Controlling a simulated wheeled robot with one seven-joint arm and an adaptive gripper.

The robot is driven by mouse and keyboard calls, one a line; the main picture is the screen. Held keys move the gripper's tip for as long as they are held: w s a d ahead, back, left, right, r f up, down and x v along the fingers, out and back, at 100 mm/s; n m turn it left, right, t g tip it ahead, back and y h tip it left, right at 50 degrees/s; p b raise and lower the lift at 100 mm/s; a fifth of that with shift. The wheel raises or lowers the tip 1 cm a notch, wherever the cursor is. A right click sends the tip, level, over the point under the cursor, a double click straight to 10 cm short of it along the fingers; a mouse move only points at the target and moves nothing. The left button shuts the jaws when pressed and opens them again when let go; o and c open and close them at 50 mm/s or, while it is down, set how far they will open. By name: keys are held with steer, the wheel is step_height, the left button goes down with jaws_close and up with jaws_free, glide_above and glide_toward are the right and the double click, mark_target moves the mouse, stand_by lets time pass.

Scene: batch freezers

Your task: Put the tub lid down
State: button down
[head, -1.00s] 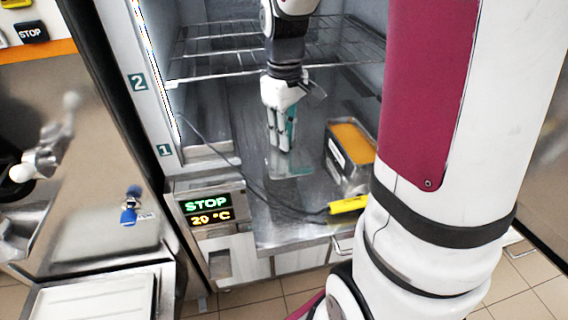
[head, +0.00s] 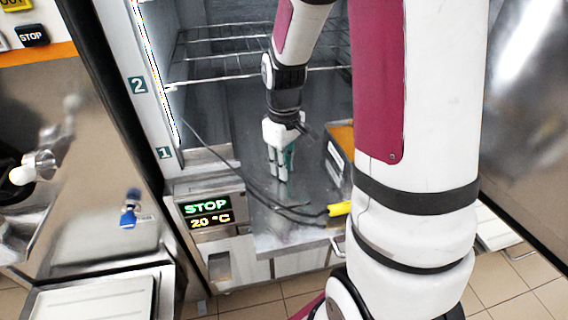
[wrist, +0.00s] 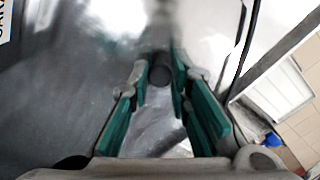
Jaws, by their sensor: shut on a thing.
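My gripper (head: 280,178) points down over the steel counter in front of the open cabinet. Its teal-padded fingers also show in the wrist view (wrist: 160,82), closed around a small dark round piece (wrist: 160,74) that looks like the knob of the tub lid. The lid's clear sheet is hard to make out against the shiny steel; I cannot tell whether it touches the counter. The metal tub with orange contents (head: 337,172) stands right of my gripper, partly hidden behind my arm.
A yellow-handled probe (head: 340,209) with a black cable (head: 262,196) lies across the counter (head: 275,238) near its front edge. A wire shelf (head: 215,73) spans the cabinet behind. A STOP and 20 °C display (head: 208,212) is at the front left.

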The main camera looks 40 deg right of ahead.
steer(key=c, duration=1.5)
jaws_free()
steer(key=shift+f, duration=0.1)
step_height(320, 180, up, 12)
steer(key=shift+s+a+r+m+t, duration=0.45)
steer(key=shift+s+a+r+t, duration=0.65)
steer(key=shift+s+a, duration=1.15)
steer(key=shift+s+a+r+m+t, duration=0.6)
steer(key=shift+s+a+r, duration=1.1)
steer(key=shift+s, duration=1)
steer(key=shift+s+a+r+m+t, duration=0.35)
steer(key=shift+s+a+r+t, duration=0.75)
steer(key=shift+s+a, duration=1.2)
steer(key=shift+s+d+r, duration=0.15)
steer(key=shift+s+d, duration=0.05)
